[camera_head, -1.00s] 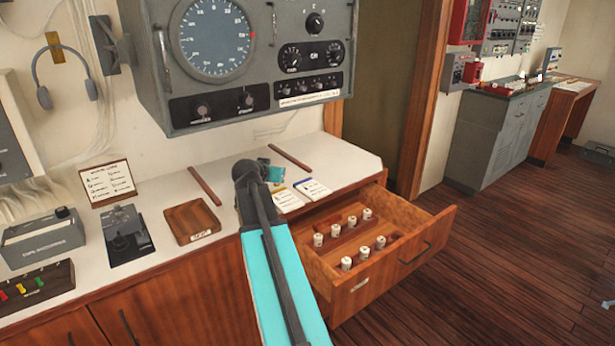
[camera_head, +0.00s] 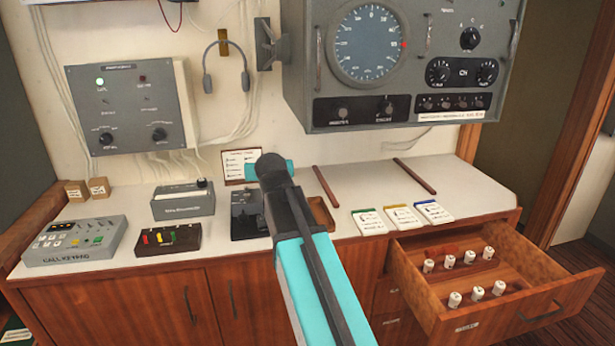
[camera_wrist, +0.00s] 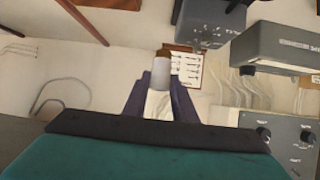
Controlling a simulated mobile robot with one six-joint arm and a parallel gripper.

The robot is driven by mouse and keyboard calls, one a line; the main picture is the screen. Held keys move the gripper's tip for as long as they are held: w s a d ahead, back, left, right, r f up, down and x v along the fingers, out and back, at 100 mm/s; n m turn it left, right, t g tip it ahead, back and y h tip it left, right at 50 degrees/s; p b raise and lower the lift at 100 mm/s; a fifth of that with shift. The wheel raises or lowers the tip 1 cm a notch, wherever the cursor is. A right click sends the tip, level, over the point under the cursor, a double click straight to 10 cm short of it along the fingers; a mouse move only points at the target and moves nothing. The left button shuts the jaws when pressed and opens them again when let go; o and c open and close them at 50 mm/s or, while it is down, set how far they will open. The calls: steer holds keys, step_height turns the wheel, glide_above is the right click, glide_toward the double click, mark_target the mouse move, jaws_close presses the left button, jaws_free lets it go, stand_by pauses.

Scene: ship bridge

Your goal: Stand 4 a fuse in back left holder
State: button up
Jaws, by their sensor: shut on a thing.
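In the wrist view my gripper (camera_wrist: 160,98) is shut on a fuse (camera_wrist: 160,72), a pale cylinder with a brown end that sticks out beyond the dark fingers. In the head view my arm hides the gripper and this fuse. Several other white fuses (camera_head: 454,299) stand in rows in the open wooden drawer (camera_head: 420,300) at the right. A brown wooden tray (camera_head: 321,213) on the bench is partly hidden behind my arm. I cannot tell which place is the back left holder.
White bench top (camera_head: 470,186) carries three cards (camera_head: 402,217), a black device (camera_head: 247,215), a grey box (camera_head: 183,200), a switch block (camera_head: 160,241) and a keypad (camera_head: 75,240). A grey radar console (camera_head: 400,65) overhangs the bench. The drawer juts out at the right.

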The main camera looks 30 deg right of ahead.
steer(key=a+r+n+y, duration=0.3)
steer(key=a, duration=1.2)
steer(key=shift+w+r+y, duration=0.15)
steer(key=shift+w+y, duration=0.05)
steer(key=shift+y, duration=0.1)
steer(key=shift+d, duration=0.2)
